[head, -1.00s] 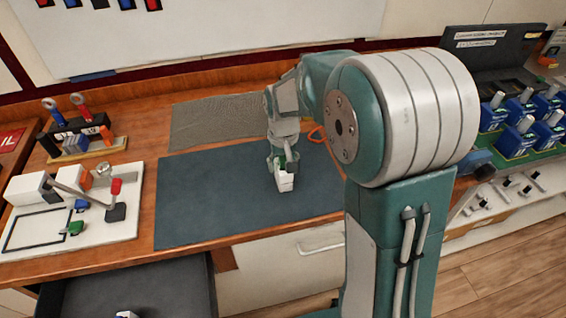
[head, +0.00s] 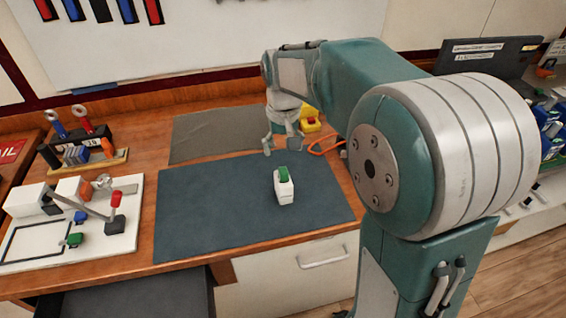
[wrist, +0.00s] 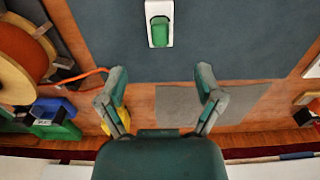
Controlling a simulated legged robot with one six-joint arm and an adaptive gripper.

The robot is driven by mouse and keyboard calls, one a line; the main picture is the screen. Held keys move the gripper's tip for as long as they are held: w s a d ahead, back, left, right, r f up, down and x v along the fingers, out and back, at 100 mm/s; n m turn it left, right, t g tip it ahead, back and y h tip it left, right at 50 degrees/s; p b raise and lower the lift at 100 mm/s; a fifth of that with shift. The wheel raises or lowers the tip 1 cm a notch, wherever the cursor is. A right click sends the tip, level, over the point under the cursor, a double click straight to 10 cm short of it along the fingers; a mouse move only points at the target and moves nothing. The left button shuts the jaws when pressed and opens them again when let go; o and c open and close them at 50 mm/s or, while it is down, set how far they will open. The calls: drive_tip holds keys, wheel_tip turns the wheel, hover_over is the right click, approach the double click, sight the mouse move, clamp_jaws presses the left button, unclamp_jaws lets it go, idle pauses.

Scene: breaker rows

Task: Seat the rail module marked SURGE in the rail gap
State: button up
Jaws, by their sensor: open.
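A white block with a green top (head: 284,188) stands alone on the dark mat; it also shows in the wrist view (wrist: 159,24). No SURGE mark can be read on it. My gripper (head: 283,147) is open and empty, above the far edge of the mat, behind the block and apart from it. In the wrist view its two fingers (wrist: 160,82) are spread wide with nothing between them. I cannot make out the rail gap for certain. Blue modules (head: 549,115) stand in rows at the far right, partly hidden by my arm.
A white board (head: 125,240) with a red-tipped lever and small green and blue pieces lies at left. A rack with rings (head: 80,145) stands behind it. A yellow item (head: 311,118) and an orange cord lie near my gripper. A dark drawer (head: 140,300) is open below.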

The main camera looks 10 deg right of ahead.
drive_tip(key=shift+r, duration=0.95)
drive_tip(key=shift+s+r, duration=0.15)
drive_tip(key=shift+r, duration=0.05)
drive_tip(key=s+d+r+t, duration=0.1)
drive_tip(key=s+t, duration=0.1)
drive_tip(key=s, duration=0.8)
drive_tip(key=s+d+r+t, duration=0.1)
drive_tip(key=s+t, duration=0.2)
drive_tip(key=s, duration=0.8)
drive_tip(key=shift+r+t, duration=0.25)
drive_tip(key=shift+t, duration=0.05)
drive_tip(key=shift+o, duration=0.4)
drive_tip(key=shift+s+d+f, duration=0.1)
drive_tip(key=shift+s, duration=0.05)
drive_tip(key=g, duration=0.6)
approach(283, 179)
drive_tip(key=shift+w+d+f, duration=0.45)
drive_tip(key=shift+w+d, duration=0.05)
drive_tip(key=shift+d, duration=0.05)
wheel_tip(283, 179, down, 6)
drive_tip(key=shift+r, duration=0.15)
drive_tip(key=f, duration=0.5)
drive_tip(key=shift+w+a+f, duration=0.1)
drive_tip(key=shift+w+a, duration=0.05)
drive_tip(key=shift+a, duration=0.2)
drive_tip(key=shift+c, duration=0.3)
clamp_jaws()
